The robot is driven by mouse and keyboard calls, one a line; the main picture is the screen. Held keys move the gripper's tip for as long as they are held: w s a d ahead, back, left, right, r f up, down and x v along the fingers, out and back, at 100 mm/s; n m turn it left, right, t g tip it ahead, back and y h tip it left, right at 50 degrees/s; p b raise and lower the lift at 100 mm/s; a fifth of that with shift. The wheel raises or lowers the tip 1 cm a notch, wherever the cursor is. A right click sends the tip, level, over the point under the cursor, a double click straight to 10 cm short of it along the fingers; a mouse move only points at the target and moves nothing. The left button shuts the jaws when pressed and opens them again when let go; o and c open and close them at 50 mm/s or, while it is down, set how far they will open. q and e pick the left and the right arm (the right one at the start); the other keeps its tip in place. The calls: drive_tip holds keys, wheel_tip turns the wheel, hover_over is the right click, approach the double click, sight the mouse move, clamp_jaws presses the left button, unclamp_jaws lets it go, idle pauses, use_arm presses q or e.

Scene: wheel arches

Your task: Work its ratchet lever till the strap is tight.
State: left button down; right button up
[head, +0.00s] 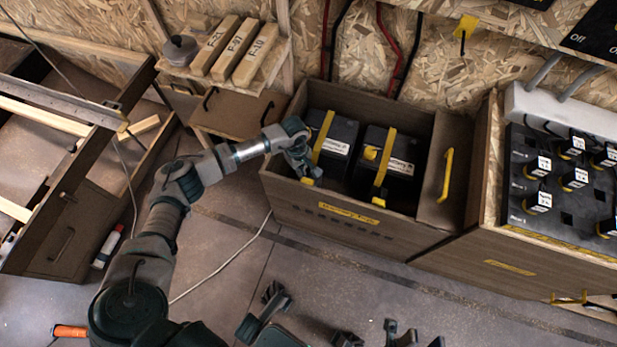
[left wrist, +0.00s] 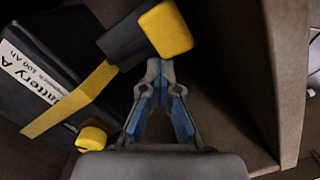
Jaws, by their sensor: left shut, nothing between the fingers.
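Battery A (left wrist: 40,85) is a black block with a white label and a yellow strap (left wrist: 75,100) over it; in the head view it is the left battery (head: 341,133) in the wooden box. A black lever (left wrist: 135,42) with a yellow end (left wrist: 166,28) shows at the strap in the left wrist view. My left gripper (left wrist: 161,66) is shut and empty, its tips close to the yellow end; I cannot tell if they touch. In the head view my left gripper (head: 303,172) is at the box's left end.
The battery box front wall (head: 350,213) and side wall (left wrist: 287,80) stand close around my left gripper. A second strapped battery (head: 402,155) sits to the right. A yellow knob (left wrist: 95,138) shows low left of the fingers. A shelf (head: 262,72) with wooden blocks stands behind.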

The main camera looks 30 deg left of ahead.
use_arm(q)
drive_tip(key=shift+r, duration=0.15)
wheel_tip(320, 180, up, 12)
drive_tip(key=a, duration=0.1)
drive_tip(key=shift+w+a+f, duration=0.15)
drive_tip(key=shift+w+f, duration=0.1)
idle(0.8)
